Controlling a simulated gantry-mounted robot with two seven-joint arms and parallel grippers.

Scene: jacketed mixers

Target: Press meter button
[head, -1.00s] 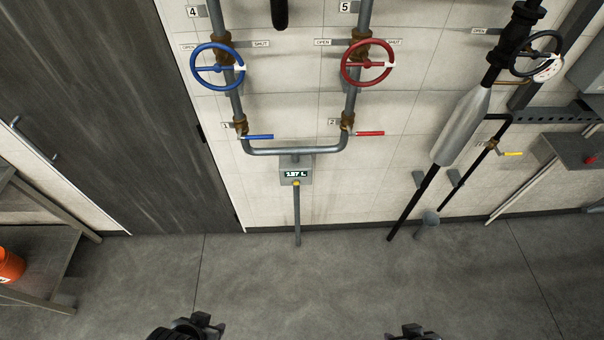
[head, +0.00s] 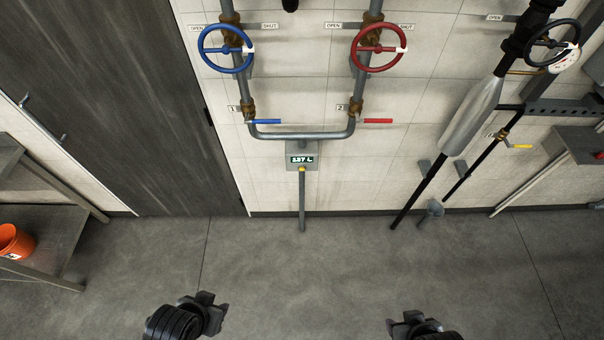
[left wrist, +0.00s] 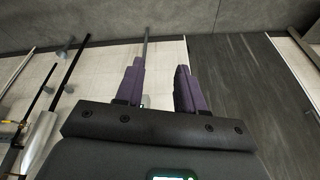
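The meter (head: 302,155) is a small grey box with a lit display, mounted on the wall under a U-shaped pipe. Its digits are small and hard to read for certain. A yellow button (head: 302,169) sits at its lower edge, above a thin grey pipe. My left gripper (head: 214,308) is low in the head view, left of the meter and well apart from it. In the left wrist view its two purple fingers (left wrist: 158,78) are spread with nothing between them. My right gripper (head: 402,325) is at the bottom edge, right of the meter; its fingers are too unclear to read.
Blue (head: 226,49) and red (head: 379,48) handwheels and two small lever valves are above the meter. A dark door (head: 110,100) is at left, with a shelf holding an orange bucket (head: 14,241). Slanted pipes stand at right. The floor (head: 310,270) before the meter is clear.

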